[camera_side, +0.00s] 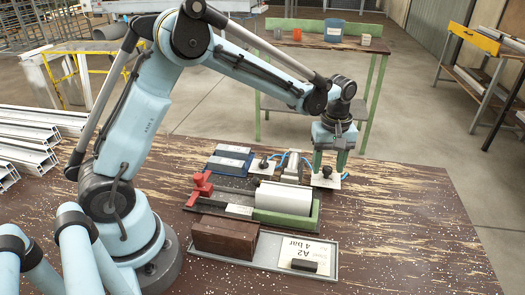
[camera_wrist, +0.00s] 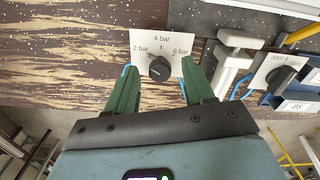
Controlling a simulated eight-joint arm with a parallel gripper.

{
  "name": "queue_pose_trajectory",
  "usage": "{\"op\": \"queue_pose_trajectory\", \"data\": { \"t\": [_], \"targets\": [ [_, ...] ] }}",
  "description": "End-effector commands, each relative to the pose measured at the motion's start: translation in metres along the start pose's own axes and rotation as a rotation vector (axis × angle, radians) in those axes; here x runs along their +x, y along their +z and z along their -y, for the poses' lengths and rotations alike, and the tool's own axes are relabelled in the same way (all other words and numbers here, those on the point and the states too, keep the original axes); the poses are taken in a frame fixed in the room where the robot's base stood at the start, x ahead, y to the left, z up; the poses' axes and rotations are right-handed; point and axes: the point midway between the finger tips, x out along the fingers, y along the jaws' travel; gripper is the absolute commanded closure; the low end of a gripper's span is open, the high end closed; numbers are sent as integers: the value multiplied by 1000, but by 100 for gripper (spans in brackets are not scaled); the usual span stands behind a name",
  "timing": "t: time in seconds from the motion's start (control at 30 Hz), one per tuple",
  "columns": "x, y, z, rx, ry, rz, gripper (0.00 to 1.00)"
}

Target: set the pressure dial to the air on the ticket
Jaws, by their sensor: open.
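The pressure dial is a black knob (camera_wrist: 160,68) on a white plate marked 2 bar, 4 bar and 6 bar; which mark it points to I cannot tell clearly. In the side view the dial's plate (camera_side: 333,184) lies at the back right of the bench work. My gripper (camera_side: 329,168) points down over it with green fingers. In the wrist view my gripper (camera_wrist: 158,66) is open, one finger on each side of the knob; contact cannot be told. The ticket (camera_side: 308,250), reading A2 and 4 bar, lies on a grey tray at the front.
A second knob plate (camera_wrist: 276,72) marked open stands beside a white fitting (camera_wrist: 234,50). A brown block (camera_side: 225,237) and blue tray (camera_side: 215,172) lie nearby. The bench's right side is clear.

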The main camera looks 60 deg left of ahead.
Motion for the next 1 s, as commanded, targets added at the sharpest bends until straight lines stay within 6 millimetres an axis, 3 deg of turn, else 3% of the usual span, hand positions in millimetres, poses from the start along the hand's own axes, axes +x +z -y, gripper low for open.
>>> {"op": "queue_pose_trajectory", "data": {
  "t": [0.2,0.53,1.0],
  "targets": [
    [0,0,0,0,0,0,49],
    [0,0,0,0,0,0,99],
    [0,0,0,106,0,0,100]
  ]
}}
